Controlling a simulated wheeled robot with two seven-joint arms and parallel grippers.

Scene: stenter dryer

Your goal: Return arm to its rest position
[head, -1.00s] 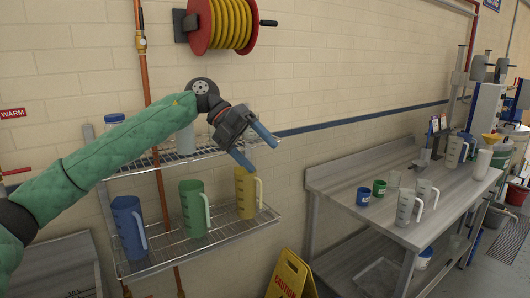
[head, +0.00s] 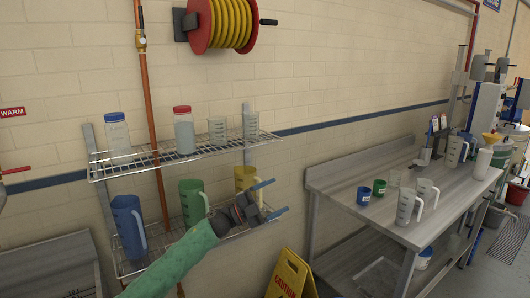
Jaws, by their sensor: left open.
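My left arm (head: 178,262), in a green quilted sleeve, comes in from the bottom of the head view. My left gripper (head: 270,199) has two blue fingers, spread apart and empty. It is in front of the right end of the lower wire shelf, over the lower part of the yellow jug (head: 244,177). I cannot tell whether it touches the jug or shelf. My right gripper is not in view.
A blue jug (head: 127,226) and green jug (head: 190,201) stand on the lower shelf. Bottles and beakers stand on the upper shelf (head: 160,157). A steel table (head: 345,178) with cups and jugs is at right. A yellow caution sign (head: 289,275) stands between.

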